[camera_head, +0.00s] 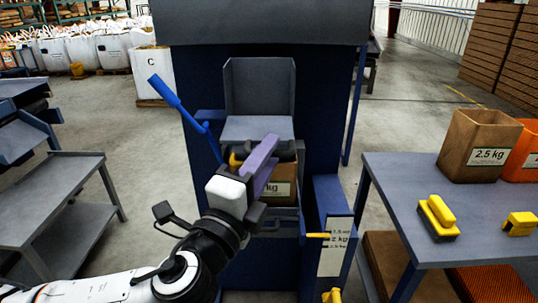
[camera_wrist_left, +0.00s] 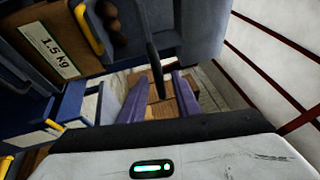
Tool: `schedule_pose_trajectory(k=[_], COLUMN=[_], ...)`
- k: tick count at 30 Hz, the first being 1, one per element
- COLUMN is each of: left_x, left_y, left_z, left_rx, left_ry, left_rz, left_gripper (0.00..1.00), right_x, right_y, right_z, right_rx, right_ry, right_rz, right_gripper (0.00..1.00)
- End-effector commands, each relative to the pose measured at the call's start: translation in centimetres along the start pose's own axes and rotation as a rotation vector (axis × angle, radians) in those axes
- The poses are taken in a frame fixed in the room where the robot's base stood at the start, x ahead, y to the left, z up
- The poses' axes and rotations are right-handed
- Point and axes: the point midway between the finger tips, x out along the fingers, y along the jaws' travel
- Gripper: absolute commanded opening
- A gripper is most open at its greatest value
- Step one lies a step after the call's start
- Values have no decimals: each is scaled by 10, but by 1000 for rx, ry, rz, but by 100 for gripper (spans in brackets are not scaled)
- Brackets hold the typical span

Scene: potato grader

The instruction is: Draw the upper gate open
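The blue potato grader (camera_head: 325,90) stands in front of me with a grey chute (camera_head: 258,128) in its middle. I cannot clearly pick out the upper gate; a dark, thin upright plate (camera_wrist_left: 152,50) in the left wrist view may be part of it. My left gripper (camera_head: 264,163) is in front of the chute, its purple fingers partly hiding what lies behind. In the left wrist view the fingers (camera_wrist_left: 158,98) are apart, with the dark plate's lower end showing between them. Contact cannot be told. A yellow handle (camera_wrist_left: 88,27) is beside some potatoes (camera_wrist_left: 112,22). My right gripper is out of view.
A brown box labelled 1.5 kg (camera_wrist_left: 50,45) sits near the gripper. A blue lever (camera_head: 165,92) sticks out at the grader's left. A yellow handle (camera_head: 318,235) is at its lower right. Grey tables stand left (camera_head: 62,170) and right (camera_head: 400,180), the right one carrying a 2.5 kg box (camera_head: 478,140).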

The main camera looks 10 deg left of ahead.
Motion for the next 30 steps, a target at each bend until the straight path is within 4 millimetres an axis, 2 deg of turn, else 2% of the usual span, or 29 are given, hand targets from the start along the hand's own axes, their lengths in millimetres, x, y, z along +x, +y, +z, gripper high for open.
schedule_pose_trajectory(k=[10, 12, 17, 30], left_x=[-72, -78, -90, -94], left_y=[4, -1, -1, 0], left_z=[-1, 0, 0, 0], left_rx=[-3, 0, 0, 0], left_ry=[3, 0, 1, 1], left_rz=[6, 8, 5, 2], left_gripper=[29, 29, 29, 29], right_x=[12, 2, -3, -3], right_y=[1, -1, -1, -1], right_z=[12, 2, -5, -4], right_rx=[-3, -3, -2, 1], right_ry=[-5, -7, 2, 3], right_rz=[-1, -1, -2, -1], right_gripper=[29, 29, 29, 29])
